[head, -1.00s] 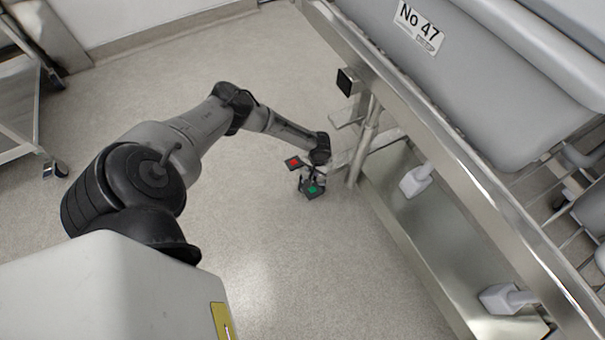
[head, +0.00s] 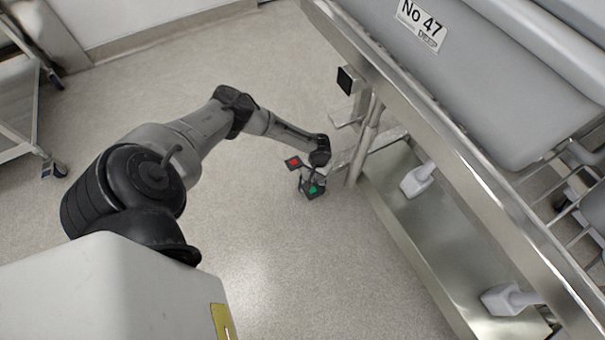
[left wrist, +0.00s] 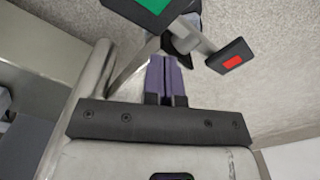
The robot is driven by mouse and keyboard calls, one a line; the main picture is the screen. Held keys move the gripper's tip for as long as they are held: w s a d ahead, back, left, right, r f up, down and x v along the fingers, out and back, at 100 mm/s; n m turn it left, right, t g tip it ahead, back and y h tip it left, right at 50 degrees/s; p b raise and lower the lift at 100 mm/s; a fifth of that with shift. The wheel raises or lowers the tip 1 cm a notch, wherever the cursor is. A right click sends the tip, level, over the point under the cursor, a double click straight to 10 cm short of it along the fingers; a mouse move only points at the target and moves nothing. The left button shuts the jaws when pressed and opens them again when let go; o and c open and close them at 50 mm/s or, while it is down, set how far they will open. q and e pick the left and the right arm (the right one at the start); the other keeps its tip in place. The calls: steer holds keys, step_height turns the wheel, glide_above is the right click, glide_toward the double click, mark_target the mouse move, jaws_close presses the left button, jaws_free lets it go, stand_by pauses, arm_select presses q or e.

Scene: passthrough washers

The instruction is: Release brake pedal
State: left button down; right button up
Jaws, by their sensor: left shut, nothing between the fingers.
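Two foot pedals sit low at the near left leg of the steel frame: a dark pedal with a red mark (head: 293,162) and a dark pedal with a green mark (head: 314,189). In the left wrist view the green pedal (left wrist: 152,5) is at the top, cut by the edge, and the red pedal (left wrist: 232,62) is at the upper right. My left gripper (left wrist: 165,62) is shut and empty, its purple fingers together near the linkage between the pedals. I cannot tell whether they touch it. In the head view my wrist partly hides the fingers. My right gripper is not in view.
The steel frame (head: 440,135) with a grey tub (head: 450,85) labelled No 47 stands on the right, with a lower shelf (head: 430,235). A wheeled cart (head: 25,130) stands at the far left. Floor left of the pedals is clear.

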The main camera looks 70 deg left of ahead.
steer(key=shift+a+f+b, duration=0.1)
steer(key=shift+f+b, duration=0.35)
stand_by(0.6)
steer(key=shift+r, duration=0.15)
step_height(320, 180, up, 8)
steer(key=p, duration=0.8)
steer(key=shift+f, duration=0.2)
stand_by(0.6)
